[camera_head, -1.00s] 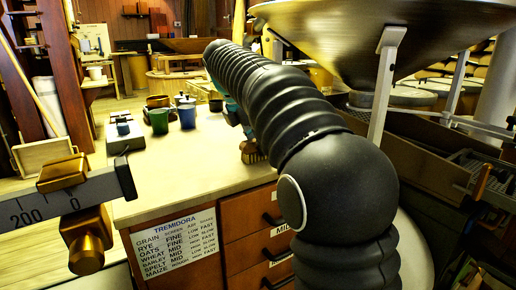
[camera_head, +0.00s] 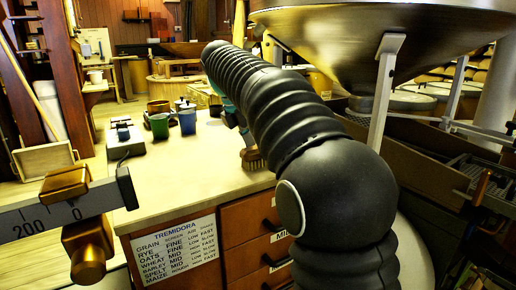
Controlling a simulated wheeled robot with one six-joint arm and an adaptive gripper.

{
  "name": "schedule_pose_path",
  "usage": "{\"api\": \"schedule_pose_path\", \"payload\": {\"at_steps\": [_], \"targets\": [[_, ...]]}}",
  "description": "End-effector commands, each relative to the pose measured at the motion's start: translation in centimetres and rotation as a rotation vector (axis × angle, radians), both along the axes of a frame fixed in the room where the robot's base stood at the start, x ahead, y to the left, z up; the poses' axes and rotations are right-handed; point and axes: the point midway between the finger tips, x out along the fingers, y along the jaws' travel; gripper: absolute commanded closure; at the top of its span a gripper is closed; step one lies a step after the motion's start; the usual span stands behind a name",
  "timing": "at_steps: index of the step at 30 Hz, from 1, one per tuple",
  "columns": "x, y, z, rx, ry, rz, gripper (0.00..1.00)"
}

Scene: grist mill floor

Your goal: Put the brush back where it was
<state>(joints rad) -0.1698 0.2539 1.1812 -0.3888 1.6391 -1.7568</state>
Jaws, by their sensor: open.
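The brush (camera_head: 252,159) stands on the pale counter top (camera_head: 190,168) near its front edge, with tan bristles down. Its upper part is partly hidden by my arm. My gripper (camera_head: 241,128) is at the end of my black ribbed arm, just above the brush. Only a teal and dark part of it shows past the arm. It is open; its fingertips are mostly hidden, and I cannot tell whether they touch the brush.
A green mug (camera_head: 159,126), a blue mug (camera_head: 187,122) and a small grey scale (camera_head: 125,139) stand farther back on the counter. A brass-weighted beam (camera_head: 75,210) juts in at the left. The counter's middle is clear.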

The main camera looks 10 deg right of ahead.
Motion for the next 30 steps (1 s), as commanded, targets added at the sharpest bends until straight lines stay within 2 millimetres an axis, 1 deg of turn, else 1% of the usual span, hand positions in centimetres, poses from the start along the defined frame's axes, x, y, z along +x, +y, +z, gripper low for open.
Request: {"api": "schedule_pose_path", "payload": {"at_steps": [1,6,12,15,21,27,30], "targets": [[-0.1,0.4,1.3,0.001,-0.002,0.001,0.34],[-0.5,1.7,4.6,0.001,-0.003,0.001,0.34],[-0.9,3.0,7.8,0.000,-0.001,0.000,0.34],[-1.1,3.4,9.0,-0.001,-0.001,0.000,0.34],[-1.2,3.8,9.9,-0.001,-0.001,-0.001,0.34],[-1.3,3.8,9.9,0.001,-0.002,-0.005,0.34],[-1.9,3.5,9.9,0.014,-0.021,-0.036,0.34]]}}
